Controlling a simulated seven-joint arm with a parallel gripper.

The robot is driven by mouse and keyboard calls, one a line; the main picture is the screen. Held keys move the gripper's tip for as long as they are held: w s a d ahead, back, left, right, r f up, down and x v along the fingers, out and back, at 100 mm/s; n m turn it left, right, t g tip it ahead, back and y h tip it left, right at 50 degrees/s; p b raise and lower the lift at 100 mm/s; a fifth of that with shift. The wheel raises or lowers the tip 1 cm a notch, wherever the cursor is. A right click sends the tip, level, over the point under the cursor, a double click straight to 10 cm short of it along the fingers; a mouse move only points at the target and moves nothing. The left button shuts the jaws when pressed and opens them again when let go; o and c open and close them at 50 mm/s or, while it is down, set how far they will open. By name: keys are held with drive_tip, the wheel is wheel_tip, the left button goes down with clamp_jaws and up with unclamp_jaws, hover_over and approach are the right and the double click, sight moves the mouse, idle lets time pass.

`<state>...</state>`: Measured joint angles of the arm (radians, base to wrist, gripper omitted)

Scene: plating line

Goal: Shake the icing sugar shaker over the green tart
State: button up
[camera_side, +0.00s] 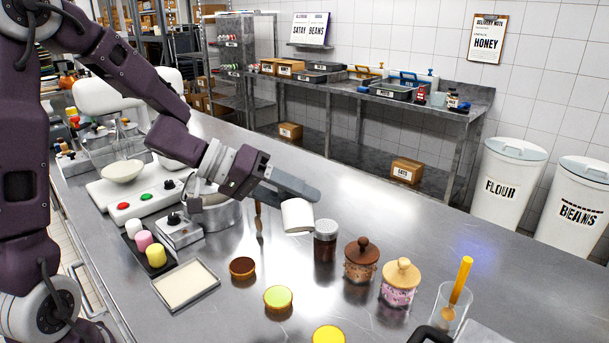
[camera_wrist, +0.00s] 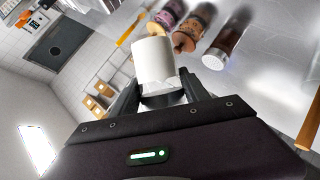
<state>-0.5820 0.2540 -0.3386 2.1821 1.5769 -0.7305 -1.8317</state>
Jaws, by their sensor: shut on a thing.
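My gripper (camera_side: 303,197) is shut on a white cylinder, which I take to be the icing sugar shaker (camera_side: 297,217). It is held tilted above the steel table. In the wrist view the shaker (camera_wrist: 154,60) sits between the two fingers (camera_wrist: 160,92), with a clear or silvery band at its near end. The green tart (camera_side: 278,299), with a pale green top and brown crust, lies on the table at the front in the side view, nearer the camera than the shaker. I cannot make it out in the wrist view.
A dark tart (camera_side: 242,267) and a yellow tart (camera_side: 328,335) flank the green one. A brown jar (camera_side: 325,243) and two lidded jars (camera_side: 361,262) (camera_side: 399,284) stand to the right. A white-topped tray (camera_side: 186,284) lies left. A glass (camera_side: 450,308) stands at the right front.

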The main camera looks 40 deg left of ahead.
drive_tip(key=s+d+f+n+g+h, duration=0.1)
drive_tip(key=s+d+g+h, duration=0.1)
drive_tip(key=s, duration=0.6)
drive_tip(key=f+n+t+h, duration=0.1)
drive_tip(key=f+n, duration=0.2)
drive_tip(key=n, duration=0.1)
drive_tip(key=w+f+n+t+h, duration=0.1)
drive_tip(key=f+n, duration=0.3)
drive_tip(key=n, duration=0.1)
drive_tip(key=f+n+t+h, duration=0.1)
drive_tip(key=f+n+t, duration=0.1)
drive_tip(key=f+n, duration=0.1)
drive_tip(key=shift+w+d+f+n, duration=0.2)
drive_tip(key=shift+w+n, duration=0.2)
drive_tip(key=shift+n, duration=0.3)
drive_tip(key=shift+r, duration=0.1)
